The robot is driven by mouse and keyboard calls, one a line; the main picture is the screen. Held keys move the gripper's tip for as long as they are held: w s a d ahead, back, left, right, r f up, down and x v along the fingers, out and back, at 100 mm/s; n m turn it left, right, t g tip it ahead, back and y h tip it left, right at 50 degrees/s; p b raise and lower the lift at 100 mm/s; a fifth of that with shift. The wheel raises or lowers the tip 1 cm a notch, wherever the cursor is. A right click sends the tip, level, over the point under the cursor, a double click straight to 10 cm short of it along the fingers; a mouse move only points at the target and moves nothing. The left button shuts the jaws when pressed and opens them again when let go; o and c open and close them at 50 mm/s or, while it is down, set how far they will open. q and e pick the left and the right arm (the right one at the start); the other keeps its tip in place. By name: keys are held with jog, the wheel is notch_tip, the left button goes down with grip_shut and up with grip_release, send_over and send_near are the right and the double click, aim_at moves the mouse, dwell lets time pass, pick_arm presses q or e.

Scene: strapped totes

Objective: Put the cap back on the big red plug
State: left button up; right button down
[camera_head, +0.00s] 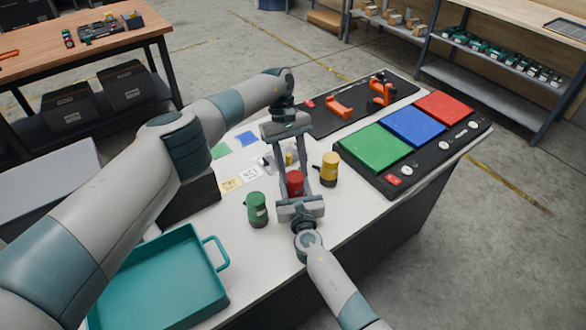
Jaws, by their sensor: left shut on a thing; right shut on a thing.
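The big red plug (295,188) stands near the middle of the white table, partly hidden by my grippers. Its upper red part looks like the cap (295,176); I cannot tell whether it is fully seated or just above the plug. My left gripper (294,178) reaches down from above, its long fingers on either side of the red top, shut on it. My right gripper (298,193) comes from the near edge, low at the plug, and is shut on its body. The fingertips of both are partly hidden.
A green plug (257,210) stands close left and a yellow plug (329,169) close right. A teal tray (222,250) lies at the front left. A black board with green (376,148), blue (413,126) and red (444,107) panels lies right. Orange parts (340,108) lie behind on a dark mat.

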pick_arm(q)
jog(key=o, duration=1)
jog(key=shift+o, duration=0.2)
jog(key=shift+r, duration=0.1)
jog(key=shift+r, duration=2.15)
jog(key=shift+c, duration=0.4)
